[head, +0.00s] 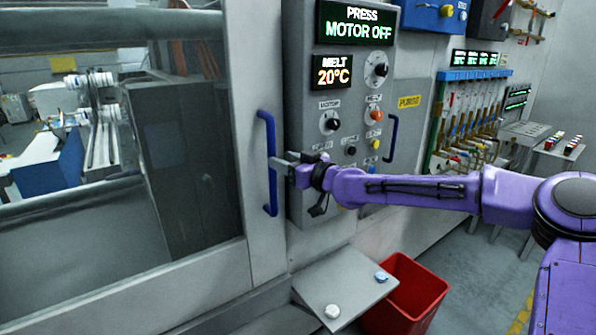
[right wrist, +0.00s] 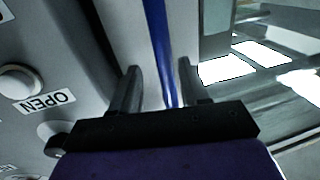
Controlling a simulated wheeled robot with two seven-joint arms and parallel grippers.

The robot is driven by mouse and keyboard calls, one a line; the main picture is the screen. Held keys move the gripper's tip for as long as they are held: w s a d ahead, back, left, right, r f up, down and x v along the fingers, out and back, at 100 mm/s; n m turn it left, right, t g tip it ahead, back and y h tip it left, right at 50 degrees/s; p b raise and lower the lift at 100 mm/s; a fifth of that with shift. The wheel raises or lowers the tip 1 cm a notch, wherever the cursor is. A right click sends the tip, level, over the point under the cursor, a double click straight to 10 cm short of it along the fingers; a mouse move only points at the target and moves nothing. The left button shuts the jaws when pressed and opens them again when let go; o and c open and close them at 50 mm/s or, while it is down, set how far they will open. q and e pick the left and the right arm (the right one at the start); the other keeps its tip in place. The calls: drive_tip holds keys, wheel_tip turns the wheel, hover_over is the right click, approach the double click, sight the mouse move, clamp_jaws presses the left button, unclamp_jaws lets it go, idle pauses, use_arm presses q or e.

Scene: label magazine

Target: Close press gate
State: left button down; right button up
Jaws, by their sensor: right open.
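The press gate (head: 250,228) is a large grey framed panel with a window, filling the left of the head view. Its upright blue handle (head: 266,130) is on the frame's right side. My right gripper (head: 279,163) is at the middle of this handle. In the right wrist view the jaws (right wrist: 158,78) are apart, and the blue handle (right wrist: 158,35) runs between the two fingers. I cannot tell whether they touch it. My left gripper is not in view.
A control panel (head: 340,88) reading "MOTOR OFF" stands right of the gate, with knobs and buttons. A second blue handle (head: 391,138) is further right. Below are a sloped grey plate (head: 335,282) with two small objects and a red bin (head: 420,290). In the right wrist view an "OPEN" label (right wrist: 45,101) is beside the gripper.

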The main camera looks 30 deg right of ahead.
drive_tip(key=p+v, duration=0.2)
drive_tip(key=v, duration=0.4)
drive_tip(key=shift+f, duration=0.1)
